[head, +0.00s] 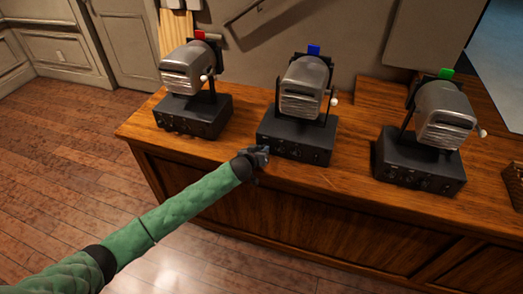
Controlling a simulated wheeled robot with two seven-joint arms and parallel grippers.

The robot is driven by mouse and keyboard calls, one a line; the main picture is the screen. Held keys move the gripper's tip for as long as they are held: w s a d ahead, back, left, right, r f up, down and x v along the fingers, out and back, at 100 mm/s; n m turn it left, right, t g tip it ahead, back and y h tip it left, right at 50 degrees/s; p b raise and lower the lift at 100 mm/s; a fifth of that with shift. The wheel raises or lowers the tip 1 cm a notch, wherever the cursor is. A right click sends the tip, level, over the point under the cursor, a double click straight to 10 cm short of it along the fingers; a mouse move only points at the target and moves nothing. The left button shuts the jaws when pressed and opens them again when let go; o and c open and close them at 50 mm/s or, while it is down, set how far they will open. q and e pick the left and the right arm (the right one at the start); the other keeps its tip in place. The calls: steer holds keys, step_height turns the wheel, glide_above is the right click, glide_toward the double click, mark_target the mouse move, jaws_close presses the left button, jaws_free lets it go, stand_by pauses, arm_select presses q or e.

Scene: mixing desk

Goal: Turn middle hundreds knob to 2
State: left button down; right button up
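The middle device is a grey metal lamp-like head (303,88) with a blue block (314,50) on top, on a black base box (296,140) with knobs on its front face. My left gripper (263,152) is at the left end of that box's front face, close to or touching it. The gripper hides that part of the front, so the hundreds knob cannot be made out. The digits are too small to read. Whether the fingers are open or shut does not show. My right gripper is not in view.
A similar device with a red block (199,35) stands to the left, and one with a green block (446,73) to the right. All stand on a wooden desk (345,190). A basket (514,185) is at the right edge. The floor in front is clear.

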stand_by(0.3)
arm_select(q)
steer(key=shift+d+m+y, duration=0.1)
steer(key=shift+m+y, duration=0.2)
steer(key=shift+m, duration=0.1)
steer(key=shift+d+m+y, duration=0.1)
steer(key=shift+m+y, duration=0.4)
steer(key=shift+m, duration=0.3)
steer(key=shift+s+d+m+t+y+b, duration=0.1)
steer(key=shift+m+t+y+b, duration=0.2)
steer(key=shift+m+y+b, duration=0.25)
steer(key=shift+m+y, duration=0.35)
steer(key=shift+m, duration=0.3)
steer(key=shift+d+f+m+t+y+b, duration=0.15)
steer(key=shift+m+t+y+b, duration=0.45)
steer(key=shift+m+b, duration=0.4)
steer(key=shift+m+y+b, duration=0.3)
steer(key=shift+m+b, duration=0.05)
steer(key=shift+m, duration=0.25)
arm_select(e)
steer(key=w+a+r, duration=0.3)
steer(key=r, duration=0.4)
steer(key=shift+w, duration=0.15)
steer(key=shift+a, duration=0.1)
